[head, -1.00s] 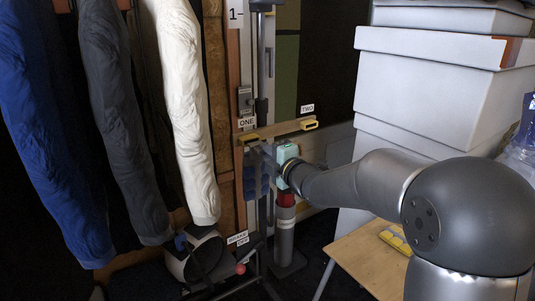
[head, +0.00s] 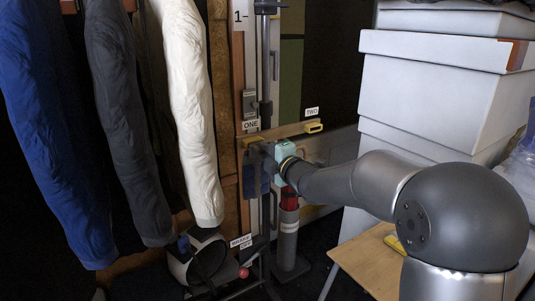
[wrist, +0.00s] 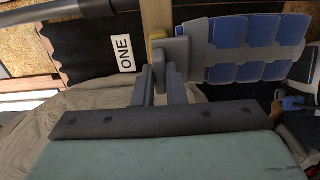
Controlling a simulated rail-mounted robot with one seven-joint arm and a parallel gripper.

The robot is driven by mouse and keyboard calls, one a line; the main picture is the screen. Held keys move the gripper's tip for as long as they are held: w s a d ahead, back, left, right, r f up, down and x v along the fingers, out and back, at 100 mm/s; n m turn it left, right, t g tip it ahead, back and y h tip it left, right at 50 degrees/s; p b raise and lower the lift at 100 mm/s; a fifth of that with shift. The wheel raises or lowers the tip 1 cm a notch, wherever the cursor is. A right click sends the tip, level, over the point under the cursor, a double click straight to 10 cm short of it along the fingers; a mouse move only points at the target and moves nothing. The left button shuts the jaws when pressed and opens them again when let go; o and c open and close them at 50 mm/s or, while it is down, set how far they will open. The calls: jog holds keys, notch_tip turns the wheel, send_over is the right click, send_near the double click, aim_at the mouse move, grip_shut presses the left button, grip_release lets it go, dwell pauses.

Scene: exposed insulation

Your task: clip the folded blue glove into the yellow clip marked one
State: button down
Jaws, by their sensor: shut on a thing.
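My gripper (head: 266,157) is shut on the folded blue glove (head: 256,182), which hangs just below the wooden bar. In the wrist view my fingertips (wrist: 167,72) pinch the left end of the blue and grey glove (wrist: 240,52), and it sticks out to the right. The yellow clip marked one (head: 251,140) is at the bar's left end, under the ONE label (head: 250,125). In the wrist view a yellow part of the clip (wrist: 156,42) shows just behind the fingers. I cannot tell whether the glove touches the clip or sits in it.
A second yellow clip (head: 313,127) marked TWO is at the bar's right end. Blue, grey and white sleeves (head: 190,110) hang at left. A red and grey cylinder (head: 288,225) stands below the gripper. White boxes (head: 430,100) are stacked at right, behind a wooden stool (head: 365,262).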

jog(key=shift+w+a, duration=0.25)
jog(key=shift+w, duration=0.1)
jog(key=c, duration=1.4)
grip_release()
jog(key=p+v, duration=0.1)
jog(key=v, duration=1.6)
jog(key=shift+s+p, duration=0.2)
jog(key=shift+p, duration=0.2)
